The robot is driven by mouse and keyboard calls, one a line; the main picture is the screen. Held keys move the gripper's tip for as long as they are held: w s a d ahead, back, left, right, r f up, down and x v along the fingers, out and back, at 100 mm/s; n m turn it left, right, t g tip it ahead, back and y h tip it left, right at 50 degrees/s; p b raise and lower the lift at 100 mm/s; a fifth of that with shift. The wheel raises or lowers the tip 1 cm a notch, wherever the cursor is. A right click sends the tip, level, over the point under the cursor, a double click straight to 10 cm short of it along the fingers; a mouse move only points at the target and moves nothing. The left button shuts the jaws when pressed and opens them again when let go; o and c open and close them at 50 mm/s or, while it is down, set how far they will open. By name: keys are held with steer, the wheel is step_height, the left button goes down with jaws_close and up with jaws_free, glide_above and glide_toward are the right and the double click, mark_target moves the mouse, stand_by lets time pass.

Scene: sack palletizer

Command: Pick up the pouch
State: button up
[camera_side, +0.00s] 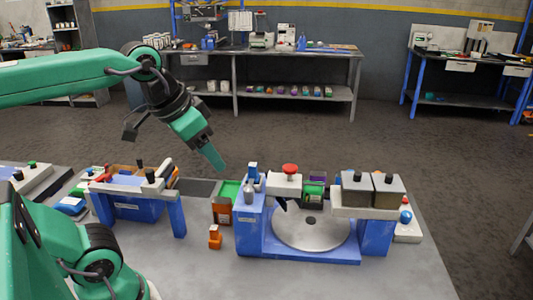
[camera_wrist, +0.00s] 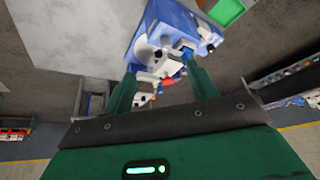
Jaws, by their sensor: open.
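My gripper (camera_side: 213,158) hangs in the air above the table, pointing down and to the right, up and left of the blue machine. In the wrist view its two green fingers (camera_wrist: 163,82) stand apart with nothing held between them. I cannot identify a pouch for certain. A small blue-and-white packet (camera_side: 72,205) lies on the table at the left, well away from my gripper. A small orange item (camera_side: 215,238) stands on the table in front of the green-and-orange bin, below my gripper. In the wrist view the blue machine (camera_wrist: 172,28) shows beyond the fingertips.
The blue machine (camera_side: 252,240) has a round metal plate (camera_side: 310,232) and a red knob (camera_side: 290,169). A green tray (camera_side: 229,189) is beside it, also in the wrist view (camera_wrist: 226,11). A blue stand (camera_side: 178,215) is at the left. The table front (camera_side: 200,275) is clear.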

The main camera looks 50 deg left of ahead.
steer(key=w+r+m+g, duration=0.1)
steer(key=w+r+m, duration=0.1)
steer(key=w+r, duration=0.5)
steer(key=m+g, duration=0.4)
steer(key=m, duration=0.3)
glide_above(314, 181)
step_height(314, 181, down, 9)
steer(key=f, duration=1.5)
steer(key=shift+w+d+f, duration=0.1)
steer(key=shift+d+f, duration=0.05)
steer(key=shift+d, duration=0.05)
steer(key=shift+f, duration=1.3)
steer(key=shift+s+a+f, duration=0.1)
steer(key=shift+f, duration=1.2)
steer(key=shift+s+a+f, duration=0.1)
steer(key=shift+f, duration=1.15)
